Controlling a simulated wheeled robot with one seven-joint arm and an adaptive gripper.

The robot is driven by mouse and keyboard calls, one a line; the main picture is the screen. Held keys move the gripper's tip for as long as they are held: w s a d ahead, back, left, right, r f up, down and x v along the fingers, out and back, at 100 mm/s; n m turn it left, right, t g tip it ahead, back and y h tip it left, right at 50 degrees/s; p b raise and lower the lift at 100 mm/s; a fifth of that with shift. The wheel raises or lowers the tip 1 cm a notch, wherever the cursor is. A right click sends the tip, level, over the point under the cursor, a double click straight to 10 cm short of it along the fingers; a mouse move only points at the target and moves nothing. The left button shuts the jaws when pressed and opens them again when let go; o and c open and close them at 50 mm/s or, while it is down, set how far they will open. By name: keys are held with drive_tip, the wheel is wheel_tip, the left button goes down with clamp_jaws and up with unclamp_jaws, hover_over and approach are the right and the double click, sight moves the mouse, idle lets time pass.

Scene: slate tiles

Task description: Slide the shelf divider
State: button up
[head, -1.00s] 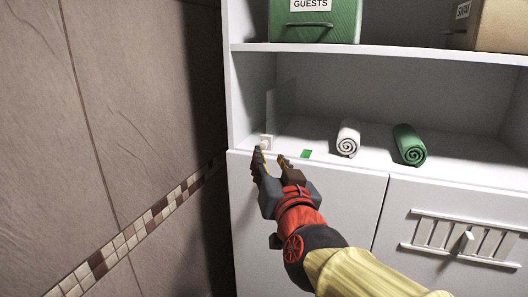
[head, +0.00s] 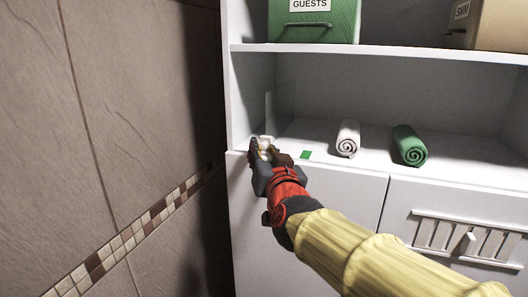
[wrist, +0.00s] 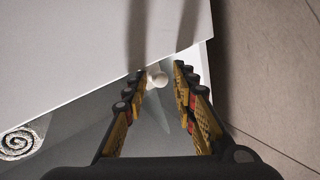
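The shelf divider (head: 268,106) is a thin, clear pane near the left wall of the open shelf, faint in the head view. It also shows as a glassy strip in the wrist view (wrist: 152,108). A pale knob (wrist: 157,79) is at its front end. My gripper (head: 263,148) is at the shelf's front left corner. In the wrist view its fingers (wrist: 160,72) are apart, with the knob between the fingertips and a gap on the right side. A green square (head: 305,154) lies on the shelf, right of the divider. My fingers partly hide the knob in the head view.
A white rolled towel (head: 348,139) and a green rolled towel (head: 409,145) lie right of the green square. A green bin (head: 314,20) and a tan box (head: 490,25) stand above. A tiled wall (head: 120,130) is close on the left. A slatted panel (head: 468,239) is on the right door.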

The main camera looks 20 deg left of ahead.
drive_tip(key=c, duration=0.6)
clamp_jaws()
